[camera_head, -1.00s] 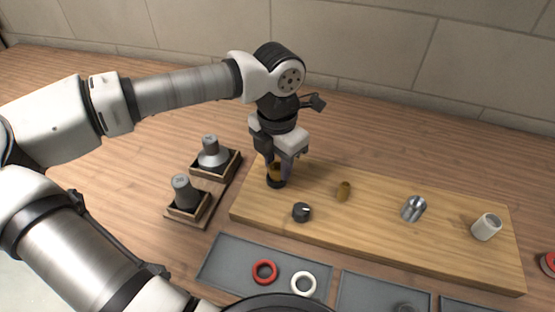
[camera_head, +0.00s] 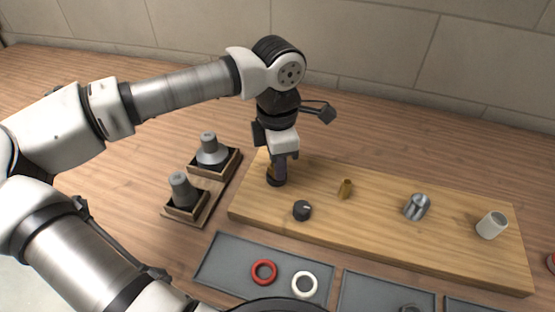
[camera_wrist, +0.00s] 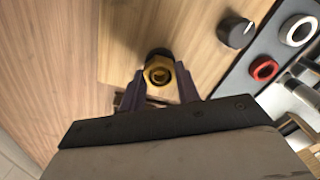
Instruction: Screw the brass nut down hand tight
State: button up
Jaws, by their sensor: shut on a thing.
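The brass nut (camera_wrist: 158,72) sits on a dark round fitting at the left end of the wooden board (camera_head: 400,246). In the wrist view it lies between the two purple fingers of my gripper (camera_wrist: 160,84), and a round opening shows in its middle. In the head view my gripper (camera_head: 277,178) points straight down over the dark base (camera_head: 276,182) and hides most of the nut. The gripper is shut on the nut. The thread under the nut is hidden, so its height on the fitting cannot be told.
On the board stand a black knob (camera_head: 302,211), a small brass piece (camera_head: 345,189), a metal fitting (camera_head: 417,206) and a white cup-like piece (camera_head: 491,225). A grey tray (camera_head: 225,270) in front holds a red ring (camera_head: 264,272) and a white ring (camera_head: 304,284). Two grey cone-topped pieces (camera_head: 211,152) stand left.

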jog(key=m+b, duration=0.2)
jog(key=m, duration=0.5)
jog(key=shift+f, duration=0.2)
jog(key=m+b, duration=0.1)
jog(key=m, duration=0.4)
jog(key=shift+b, duration=0.35)
jog(key=o, duration=1.1)
jog(key=o, duration=0.8)
jog(key=shift+c, duration=0.2)
jog(key=shift+r, duration=0.1)
jog(key=shift+r+p, duration=1.45)
jog(key=shift+r, duration=0.95)
